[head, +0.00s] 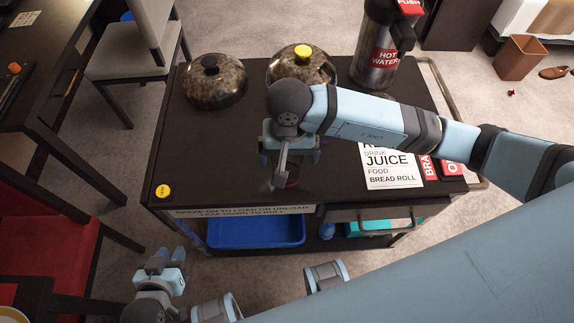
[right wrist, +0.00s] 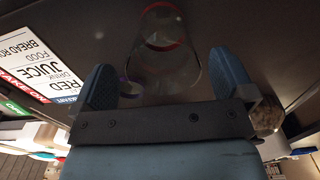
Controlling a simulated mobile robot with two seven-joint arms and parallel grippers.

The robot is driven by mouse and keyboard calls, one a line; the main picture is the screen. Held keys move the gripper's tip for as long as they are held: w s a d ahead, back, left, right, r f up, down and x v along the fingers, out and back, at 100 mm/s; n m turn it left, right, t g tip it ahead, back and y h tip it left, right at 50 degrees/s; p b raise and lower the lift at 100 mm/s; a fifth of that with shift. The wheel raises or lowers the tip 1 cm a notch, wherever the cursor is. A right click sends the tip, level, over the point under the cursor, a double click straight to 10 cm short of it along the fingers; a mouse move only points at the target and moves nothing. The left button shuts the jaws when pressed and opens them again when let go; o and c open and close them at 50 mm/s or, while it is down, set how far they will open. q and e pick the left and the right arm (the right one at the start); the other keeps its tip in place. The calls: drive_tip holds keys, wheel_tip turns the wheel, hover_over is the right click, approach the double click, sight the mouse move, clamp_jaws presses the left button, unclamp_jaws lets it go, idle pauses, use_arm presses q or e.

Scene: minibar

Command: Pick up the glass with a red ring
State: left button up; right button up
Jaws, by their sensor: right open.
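The clear glass with a red ring (right wrist: 160,60) stands out in the right wrist view, ahead of and between the fingers of my right gripper (right wrist: 164,82). In the head view the red-ringed glass (head: 291,183) is on the dark cart top, largely hidden by my right gripper (head: 289,165), which is above and beside it. My right gripper is open and holds nothing; contact with the glass cannot be made out. My left gripper (head: 168,258) is low at the front left, off the cart, its opening unclear.
A purple ring (right wrist: 128,88) shows near one right finger. Two domed pots (head: 214,84) (head: 302,66) and a hot-water flask (head: 376,52) stand at the cart's back. A menu card (head: 390,170) lies right. A blue tray (head: 256,231) is below.

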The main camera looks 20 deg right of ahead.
sight(287, 163)
wheel_tip(287, 163, down, 4)
drive_tip(key=shift+a+r, duration=0.1)
drive_tip(key=shift+r, duration=0.05)
drive_tip(key=shift+w, duration=0.1)
drive_tip(key=c, duration=1)
drive_tip(key=shift+r, duration=0.1)
